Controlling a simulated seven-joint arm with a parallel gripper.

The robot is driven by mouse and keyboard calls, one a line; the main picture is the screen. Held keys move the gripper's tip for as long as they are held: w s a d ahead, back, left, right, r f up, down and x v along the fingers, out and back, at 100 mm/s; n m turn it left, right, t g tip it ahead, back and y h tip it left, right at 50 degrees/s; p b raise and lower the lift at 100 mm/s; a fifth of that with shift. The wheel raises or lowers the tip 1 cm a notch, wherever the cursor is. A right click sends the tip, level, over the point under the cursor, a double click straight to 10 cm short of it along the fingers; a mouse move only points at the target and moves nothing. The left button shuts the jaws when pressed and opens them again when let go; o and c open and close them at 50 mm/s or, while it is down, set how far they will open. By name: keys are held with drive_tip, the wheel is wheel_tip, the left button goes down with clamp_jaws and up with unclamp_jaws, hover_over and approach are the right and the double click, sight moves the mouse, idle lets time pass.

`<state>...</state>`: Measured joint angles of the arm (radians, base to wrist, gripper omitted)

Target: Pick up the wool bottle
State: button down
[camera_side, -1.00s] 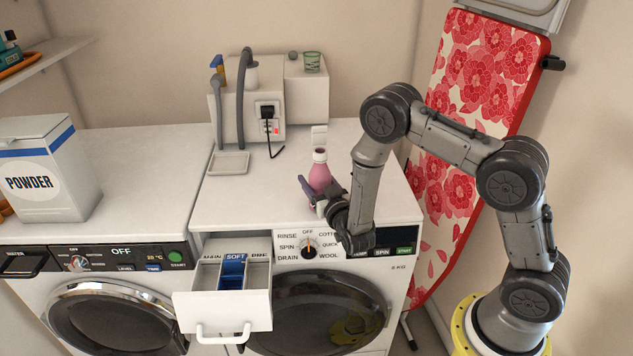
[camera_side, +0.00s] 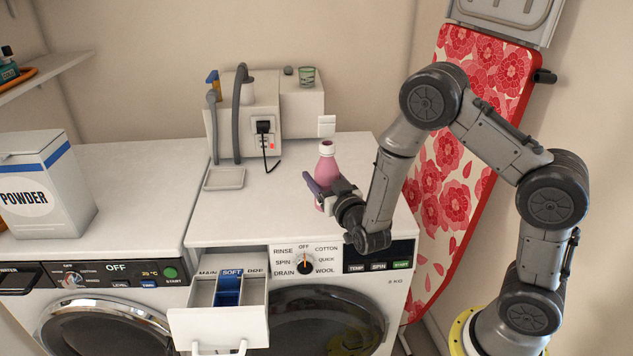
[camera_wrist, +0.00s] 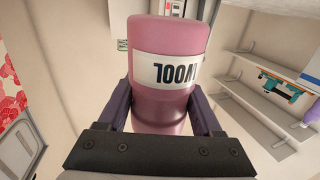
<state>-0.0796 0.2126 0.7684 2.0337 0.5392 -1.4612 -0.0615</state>
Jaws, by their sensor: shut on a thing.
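The wool bottle (camera_side: 327,166) is pink with a white cap. In the side view it is upright above the right machine's white top, near its front right part; I cannot tell how far its base is off the surface. In the wrist view the wool bottle (camera_wrist: 172,50) fills the middle, its white "WOOL" label upside down. My gripper (camera_side: 322,193) is shut on the lower part of the bottle, and in the wrist view its fingers (camera_wrist: 160,112) press on both sides. The fingers hide part of the bottle's base.
An open detergent drawer (camera_side: 218,308) sticks out below, left of the program dial (camera_side: 304,262). A powder box (camera_side: 45,190) stands on the left machine. An ironing board (camera_side: 455,150) leans at the right.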

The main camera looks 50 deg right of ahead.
sight(337, 172)
drive_tip(key=s+r, duration=0.2)
drive_tip(key=s, duration=0.1)
drive_tip(key=s+a+r, duration=0.1)
drive_tip(key=s, duration=0.1)
drive_tip(key=shift+s+r, duration=0.2)
drive_tip(key=shift+r, duration=0.05)
drive_tip(key=shift+s+a+r, duration=0.1)
drive_tip(key=shift+s+r, duration=0.2)
drive_tip(key=shift+s, duration=0.45)
drive_tip(key=shift+s+a+r, duration=0.1)
drive_tip(key=shift+s+r, duration=0.25)
drive_tip(key=shift+s, duration=0.35)
drive_tip(key=shift+s+a+r, duration=0.1)
drive_tip(key=shift+s+r, duration=0.2)
drive_tip(key=shift+s, duration=0.45)
drive_tip(key=shift+f, duration=0.1)
